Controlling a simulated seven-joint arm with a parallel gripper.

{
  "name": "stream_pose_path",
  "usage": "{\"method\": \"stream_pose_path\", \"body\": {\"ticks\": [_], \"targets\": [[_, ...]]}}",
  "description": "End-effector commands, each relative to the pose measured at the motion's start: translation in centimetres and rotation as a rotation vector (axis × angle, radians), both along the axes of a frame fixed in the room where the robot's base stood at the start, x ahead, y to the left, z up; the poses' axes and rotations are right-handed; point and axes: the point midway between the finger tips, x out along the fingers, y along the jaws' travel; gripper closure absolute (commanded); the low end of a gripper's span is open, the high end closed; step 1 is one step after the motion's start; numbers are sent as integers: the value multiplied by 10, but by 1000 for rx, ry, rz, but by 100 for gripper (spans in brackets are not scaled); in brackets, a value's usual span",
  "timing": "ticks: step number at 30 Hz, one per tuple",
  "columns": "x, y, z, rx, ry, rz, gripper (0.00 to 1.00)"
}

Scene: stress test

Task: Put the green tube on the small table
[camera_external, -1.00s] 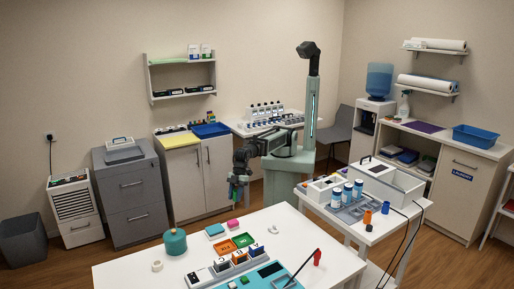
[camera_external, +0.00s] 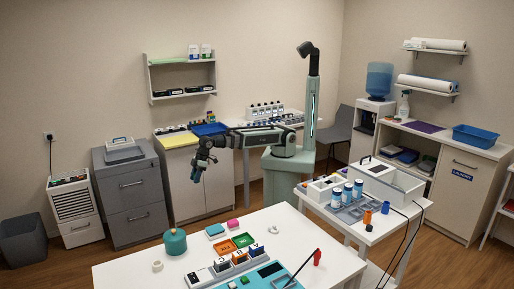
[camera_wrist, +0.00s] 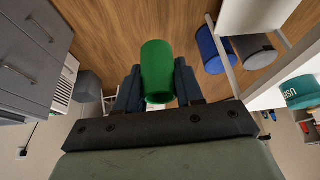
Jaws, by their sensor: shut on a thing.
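The green tube (camera_wrist: 157,72) shows in the wrist view, between the two dark fingers. My gripper (camera_wrist: 158,88) is shut on it. In the external view my gripper (camera_external: 198,172) hangs over the floor in front of the white cabinet, left of the arm base; the tube is too small to make out there. Two white tables stand in front: a large one (camera_external: 130,264) in the foreground and a smaller one (camera_external: 372,232) at the right. I cannot tell for certain which one is the small table. The gripper is apart from both.
The front table carries a teal round container (camera_external: 174,241), coloured trays (camera_external: 235,243) and a teal mat. A blue bin (camera_wrist: 210,50) stands on the floor.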

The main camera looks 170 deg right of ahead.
Motion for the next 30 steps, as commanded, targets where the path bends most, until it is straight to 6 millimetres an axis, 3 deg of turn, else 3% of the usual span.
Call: {"method": "stream_pose_path", "body": {"ticks": [3,17,30], "targets": [[-22,-33,1,0,0,-61,92],[-118,-140,4,-1,0,-281,92],[-232,-228,8,-4,2,-491,92]]}}
